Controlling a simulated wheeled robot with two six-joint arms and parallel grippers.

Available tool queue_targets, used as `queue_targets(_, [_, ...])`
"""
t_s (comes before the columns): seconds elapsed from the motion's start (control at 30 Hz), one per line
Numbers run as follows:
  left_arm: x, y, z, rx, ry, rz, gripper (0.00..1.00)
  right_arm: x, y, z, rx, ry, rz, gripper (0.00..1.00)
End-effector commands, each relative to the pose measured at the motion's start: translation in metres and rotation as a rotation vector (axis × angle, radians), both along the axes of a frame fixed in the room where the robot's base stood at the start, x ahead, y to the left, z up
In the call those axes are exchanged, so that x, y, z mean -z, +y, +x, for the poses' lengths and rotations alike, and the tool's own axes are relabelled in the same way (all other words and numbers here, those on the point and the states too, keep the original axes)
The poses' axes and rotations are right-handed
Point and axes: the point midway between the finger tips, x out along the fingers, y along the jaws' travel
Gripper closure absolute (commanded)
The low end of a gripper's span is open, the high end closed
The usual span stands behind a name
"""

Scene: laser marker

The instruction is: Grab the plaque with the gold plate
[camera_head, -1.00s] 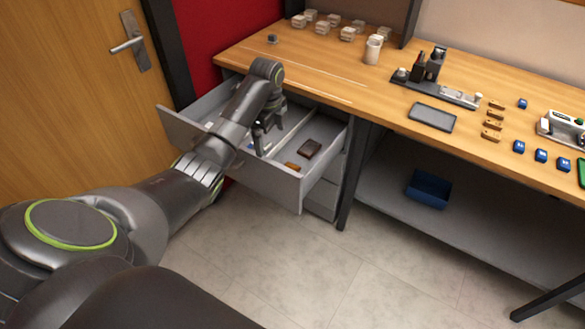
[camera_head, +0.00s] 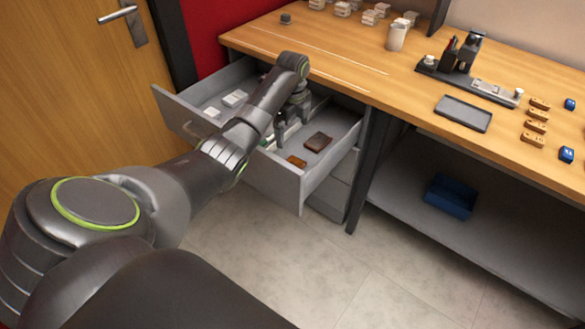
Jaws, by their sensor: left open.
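The drawer (camera_head: 283,191) under the bench stands open. In its right compartment lie a dark brown flat block (camera_head: 318,142) and a smaller orange-brown piece (camera_head: 297,161) nearer the front wall. Either may be a plaque; I cannot make out a gold plate on them. My left gripper (camera_head: 289,133) is open and points down over the drawer, just left of the dark brown block and apart from it. My left arm and hand hide part of the drawer's middle. My right gripper is not in view.
Small white pieces (camera_head: 235,98) lie in the drawer's left compartment. The bench top (camera_head: 370,75) is above the drawer, with a grey tray (camera_head: 463,113) and a marking device (camera_head: 459,55) on it. A blue bin (camera_head: 450,196) stands on the lower shelf.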

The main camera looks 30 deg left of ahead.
Motion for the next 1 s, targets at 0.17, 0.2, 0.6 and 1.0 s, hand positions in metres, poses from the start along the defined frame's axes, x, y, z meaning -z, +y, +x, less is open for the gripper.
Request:
queue_targets(0.17, [0.042,-0.001,-0.001,-0.001,0.005,-0.002,0.00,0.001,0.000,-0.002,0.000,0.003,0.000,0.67])
queue_targets(0.2, [0.051,-0.001,-0.001,-0.001,0.005,-0.002,0.00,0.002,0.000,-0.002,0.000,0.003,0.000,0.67])
queue_targets(0.6, [0.095,0.000,-0.001,0.000,0.001,-0.001,0.00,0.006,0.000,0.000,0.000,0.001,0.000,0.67])
queue_targets(1.0, [0.142,0.001,-0.006,0.000,0.000,0.001,0.00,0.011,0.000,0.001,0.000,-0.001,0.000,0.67])
